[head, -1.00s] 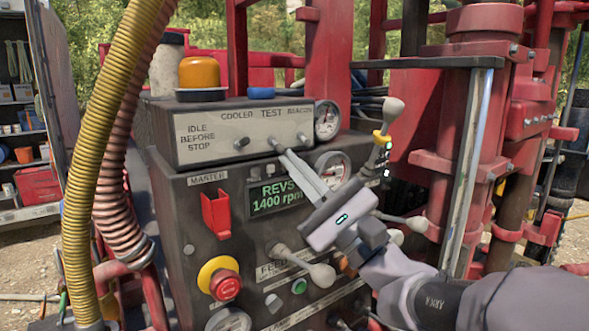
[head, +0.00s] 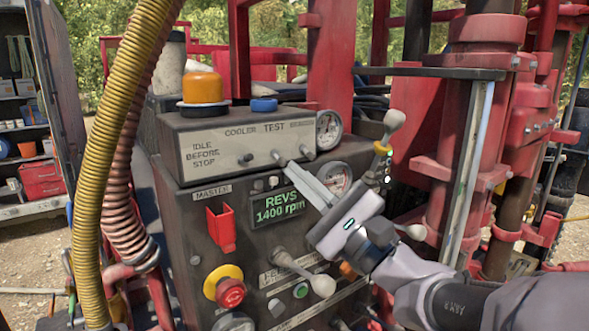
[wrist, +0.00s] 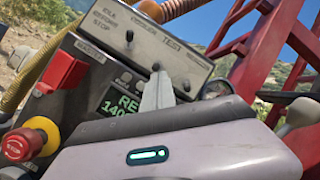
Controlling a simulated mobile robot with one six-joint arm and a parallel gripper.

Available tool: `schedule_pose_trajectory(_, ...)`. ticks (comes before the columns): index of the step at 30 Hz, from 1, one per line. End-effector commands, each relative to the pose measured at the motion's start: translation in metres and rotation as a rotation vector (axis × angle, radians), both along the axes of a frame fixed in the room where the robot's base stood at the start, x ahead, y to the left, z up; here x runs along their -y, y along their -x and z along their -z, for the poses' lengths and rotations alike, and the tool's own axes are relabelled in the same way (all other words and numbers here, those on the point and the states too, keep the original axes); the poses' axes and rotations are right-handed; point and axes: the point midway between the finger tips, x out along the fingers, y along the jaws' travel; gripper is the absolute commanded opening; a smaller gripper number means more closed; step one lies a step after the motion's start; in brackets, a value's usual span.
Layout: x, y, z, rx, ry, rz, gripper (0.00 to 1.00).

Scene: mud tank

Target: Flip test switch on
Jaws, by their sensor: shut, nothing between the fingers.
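The test switch (head: 277,156) is a small metal toggle under the TEST label on the grey panel (head: 212,150) of the dark control box. It also shows in the wrist view (wrist: 156,67), right at the fingertips. My gripper (head: 290,166) is shut and empty, its pale fingers pointing up and left at the switch from just below and to the right. The fingertips are very close to the toggle; I cannot tell if they touch it. Which way the lever is tilted is too small to tell.
The cooler toggle (head: 246,159) and beacon toggle (head: 308,153) flank the test switch. Below are a REVS display (head: 277,206) reading 1400 rpm, a red master lever (head: 221,228) and a red stop button (head: 230,292). A yellow hose (head: 118,130) hangs left.

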Motion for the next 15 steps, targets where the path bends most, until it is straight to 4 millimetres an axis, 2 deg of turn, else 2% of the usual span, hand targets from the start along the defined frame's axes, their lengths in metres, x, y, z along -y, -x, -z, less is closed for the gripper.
schedule_pose_trajectory(15, 0.003, 0.005, -0.019, -0.169, 0.117, 0.001, 0.0)
